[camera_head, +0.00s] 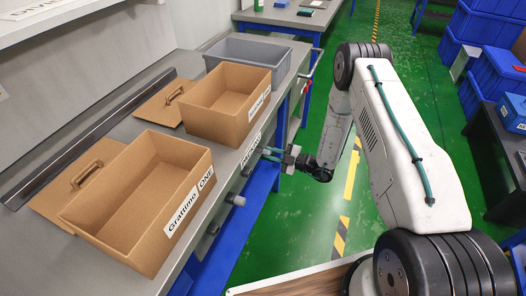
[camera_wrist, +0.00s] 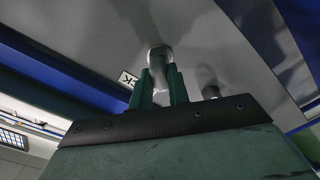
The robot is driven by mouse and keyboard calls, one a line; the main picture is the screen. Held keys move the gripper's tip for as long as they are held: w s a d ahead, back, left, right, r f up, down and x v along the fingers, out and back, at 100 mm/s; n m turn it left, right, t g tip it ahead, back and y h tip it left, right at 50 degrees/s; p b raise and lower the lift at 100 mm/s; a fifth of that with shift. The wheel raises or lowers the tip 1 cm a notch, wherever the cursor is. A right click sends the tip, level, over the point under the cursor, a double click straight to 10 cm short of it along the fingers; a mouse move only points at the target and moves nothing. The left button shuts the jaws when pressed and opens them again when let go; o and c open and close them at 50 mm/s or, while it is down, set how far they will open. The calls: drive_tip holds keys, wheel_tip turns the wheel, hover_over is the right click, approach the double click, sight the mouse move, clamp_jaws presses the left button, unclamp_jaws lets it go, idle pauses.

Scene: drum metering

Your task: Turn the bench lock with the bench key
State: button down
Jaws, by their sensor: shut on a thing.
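My gripper (camera_head: 268,153) is at the front face of the grey workbench (camera_head: 228,148), level with the edge below the cardboard boxes. In the wrist view, its two green fingers (camera_wrist: 160,78) are shut on a pale grey cylindrical piece, which looks like the bench key (camera_wrist: 158,57). Its far end points at the bench's grey front. Whether it sits in the bench lock cannot be told; the lock itself is not clearly visible. A small white label with a dark letter (camera_wrist: 128,79) is beside the fingers.
A grey cylindrical knob (camera_head: 235,199) sticks out of the bench front, nearer than my gripper. Two open cardboard boxes (camera_head: 150,190) (camera_head: 222,98) and a grey bin (camera_head: 252,54) stand on the bench. Green floor lies to the right, with blue crates (camera_head: 490,75) beyond.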

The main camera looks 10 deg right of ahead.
drive_tip(key=shift+m, duration=0.5)
drive_tip(key=m, duration=0.4)
drive_tip(key=shift+m, duration=0.3)
drive_tip(key=c, duration=1.3)
unclamp_jaws()
drive_tip(key=shift+o, duration=0.2)
drive_tip(key=v, duration=0.8)
drive_tip(key=shift+c, duration=0.5)
